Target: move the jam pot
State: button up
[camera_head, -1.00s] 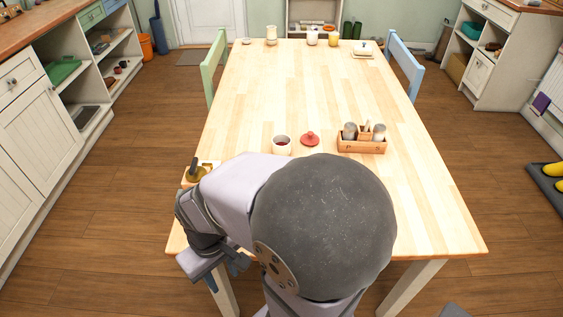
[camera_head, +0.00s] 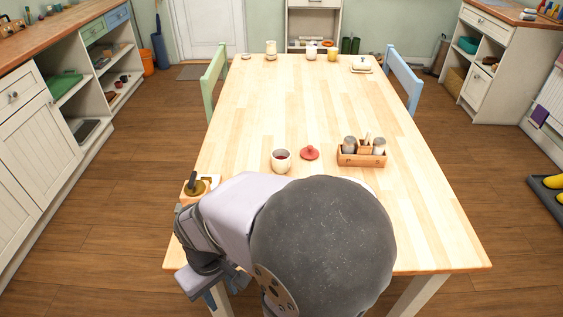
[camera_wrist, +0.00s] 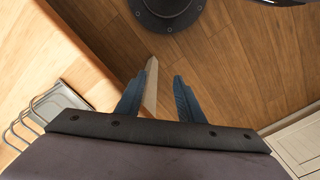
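The jam pot, taken to be the small white pot (camera_head: 282,162) with dark red contents, stands upright and open on the table. A red lid with a knob (camera_head: 309,153) lies just right of it, apart from the pot. My gripper (camera_wrist: 157,85) shows in the wrist view with its two blue fingers apart and nothing held between them. It points down past the table's edge towards the floor, away from the pot. In the head view my arm hides most of the gripper and the near part of the table.
A wooden caddy (camera_head: 361,155) with shakers stands right of the lid. A wooden board with a dark-handled item (camera_head: 194,186) is at the left edge. Jars (camera_head: 311,50) and a butter dish (camera_head: 361,65) stand at the far end. The table's middle (camera_head: 290,105) is clear.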

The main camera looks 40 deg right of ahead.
jog(key=shift+c, duration=0.7)
jog(key=shift+r, duration=0.1)
jog(key=c, duration=0.5)
jog(key=w+r+m+p, duration=0.1)
jog(key=w+r+p, duration=0.2)
jog(key=r, duration=0.2)
jog(key=w+r+m+t+p, duration=0.1)
jog(key=w+r+p, duration=0.2)
jog(key=r+p, duration=0.1)
jog(key=w+d+r+m+p, duration=0.1)
jog(key=w+r+m+p, duration=0.1)
jog(key=r, duration=0.4)
jog(key=shift+w+r+t+p, duration=0.15)
jog(key=shift+w+t+p, duration=0.25)
jog(key=shift+w+p, duration=0.4)
grip_shut()
jog(key=w+d+r+m+g+p, duration=0.1)
jog(key=w+d, duration=0.4)
jog(key=d, duration=0.3)
jog(key=w+d+r+p, duration=0.2)
jog(key=w+d, duration=0.3)
jog(key=d, duration=0.4)
jog(key=d+f+p, duration=0.1)
jog(key=d, duration=0.8)
jog(key=s+d+f+p, duration=0.1)
jog(key=d, duration=0.8)
jog(key=shift+s+d+f+m+g, duration=0.25)
jog(key=shift+d+f+m+g, duration=0.05)
jog(key=shift+g, duration=0.1)
